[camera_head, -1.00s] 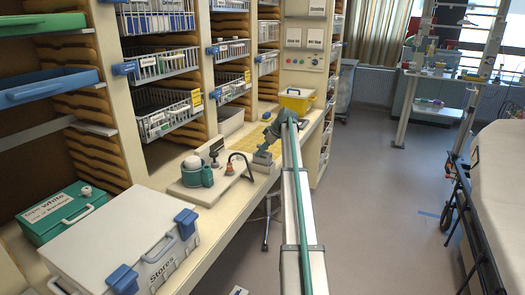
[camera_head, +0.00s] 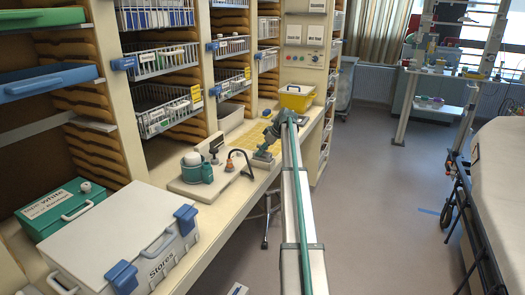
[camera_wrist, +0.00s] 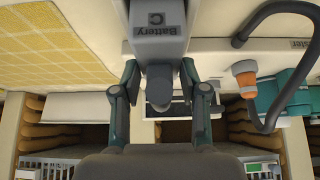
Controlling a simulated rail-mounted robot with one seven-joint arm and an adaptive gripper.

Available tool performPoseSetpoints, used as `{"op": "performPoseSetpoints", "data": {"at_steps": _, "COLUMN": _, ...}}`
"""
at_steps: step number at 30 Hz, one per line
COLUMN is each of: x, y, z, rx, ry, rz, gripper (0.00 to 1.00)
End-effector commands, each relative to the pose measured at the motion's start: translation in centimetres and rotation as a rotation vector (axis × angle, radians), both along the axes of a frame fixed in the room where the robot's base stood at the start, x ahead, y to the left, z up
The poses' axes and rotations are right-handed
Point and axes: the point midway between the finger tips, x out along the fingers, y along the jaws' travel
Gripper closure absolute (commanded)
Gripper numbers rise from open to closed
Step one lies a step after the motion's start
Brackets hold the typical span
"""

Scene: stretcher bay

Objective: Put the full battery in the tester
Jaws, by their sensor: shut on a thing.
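A grey battery (camera_wrist: 160,45) labelled "Battery C" is between the fingers of my gripper (camera_wrist: 159,75) in the wrist view. My gripper is shut on it. In the head view my gripper (camera_head: 268,142) is over the bench beside the tester, with the battery (camera_head: 262,159) low at its end, near the bench top. I cannot tell whether the battery touches the bench. The tester (camera_head: 197,169) has a teal body, a dial and a black curved lead with an orange end.
A yellow patterned mat (camera_wrist: 50,45) lies beside the gripper. A yellow bin (camera_head: 296,98) stands farther along the bench. A white Stores box (camera_head: 120,235) and a green box (camera_head: 62,207) stand at the near end. Shelves with wire baskets (camera_head: 165,60) rise behind the bench.

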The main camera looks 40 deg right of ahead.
Motion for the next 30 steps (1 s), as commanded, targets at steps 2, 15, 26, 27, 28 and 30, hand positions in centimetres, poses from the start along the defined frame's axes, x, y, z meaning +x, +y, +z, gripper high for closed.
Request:
{"op": "performPoseSetpoints", "data": {"at_steps": 2, "x": 0.03, "y": 0.00, "z": -0.11, "rx": 0.000, "ry": -0.001, "rz": -0.001, "gripper": 1.00}}
{"op": "performPoseSetpoints", "data": {"at_steps": 15, "x": 0.02, "y": 0.00, "z": -0.70, "rx": 0.000, "ry": -0.001, "rz": -0.001, "gripper": 0.44}}
{"op": "performPoseSetpoints", "data": {"at_steps": 26, "x": -0.03, "y": 0.00, "z": -0.87, "rx": 0.000, "ry": 0.001, "rz": 0.000, "gripper": 0.28}}
{"op": "performPoseSetpoints", "data": {"at_steps": 27, "x": -0.04, "y": -0.01, "z": -0.83, "rx": 0.000, "ry": 0.001, "rz": 0.000, "gripper": 0.28}}
{"op": "performPoseSetpoints", "data": {"at_steps": 28, "x": -0.07, "y": -0.02, "z": -0.78, "rx": 0.000, "ry": 0.001, "rz": 0.000, "gripper": 0.28}}
{"op": "performPoseSetpoints", "data": {"at_steps": 30, "x": -0.20, "y": -0.10, "z": -0.51, "rx": 0.000, "ry": 0.001, "rz": 0.000, "gripper": 0.28}}
